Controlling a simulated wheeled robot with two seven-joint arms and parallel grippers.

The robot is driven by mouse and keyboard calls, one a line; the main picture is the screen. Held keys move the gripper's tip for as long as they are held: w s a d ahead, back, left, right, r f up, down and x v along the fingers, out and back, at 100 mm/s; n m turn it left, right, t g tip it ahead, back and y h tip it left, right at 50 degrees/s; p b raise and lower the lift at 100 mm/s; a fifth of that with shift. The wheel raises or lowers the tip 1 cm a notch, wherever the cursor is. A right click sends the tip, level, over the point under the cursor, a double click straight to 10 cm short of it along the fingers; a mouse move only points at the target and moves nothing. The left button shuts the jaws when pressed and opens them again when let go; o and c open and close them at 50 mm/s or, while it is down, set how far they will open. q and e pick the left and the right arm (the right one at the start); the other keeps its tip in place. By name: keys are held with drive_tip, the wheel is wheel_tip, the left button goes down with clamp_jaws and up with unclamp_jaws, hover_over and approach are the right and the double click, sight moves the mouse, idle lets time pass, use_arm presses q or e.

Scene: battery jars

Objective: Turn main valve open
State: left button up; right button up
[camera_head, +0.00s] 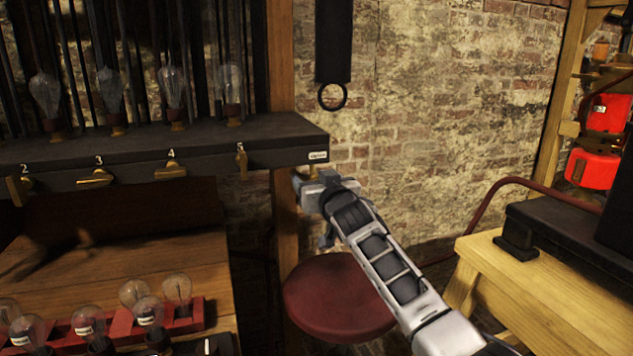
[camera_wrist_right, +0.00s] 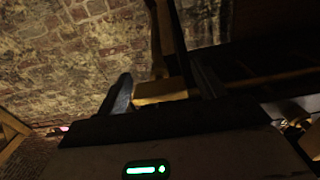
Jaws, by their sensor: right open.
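A dark shelf (camera_head: 150,150) carries a row of brass valve handles; numbers 2 to 5 show above them. At its right end is a small white label (camera_head: 318,155), too small to read. Below the label, a bit of brass, likely the main valve handle (camera_head: 304,170), shows behind my right gripper (camera_head: 312,188). In the right wrist view, my right gripper (camera_wrist_right: 163,88) is open, with a yellow brass bar (camera_wrist_right: 165,92) between its fingers. I cannot tell whether the fingers touch it. My left gripper is not in view.
Bulbs sit in a red rack (camera_head: 190,322) on the wooden bench at lower left. A red round stool (camera_head: 338,300) stands below my right arm. A wooden table (camera_head: 540,285) is at right. A black hanging handle (camera_head: 333,45) ends in a ring.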

drive_tip(key=shift+w, duration=0.2)
drive_tip(key=c, duration=1)
drive_tip(key=shift+n, duration=0.3)
drive_tip(key=shift+o, duration=0.2)
drive_tip(key=n+p, duration=0.1)
drive_tip(key=n, duration=0.2)
drive_tip(key=shift+a, duration=0.1)
drive_tip(key=shift+f+n, duration=0.1)
drive_tip(key=shift+n, duration=1.5)
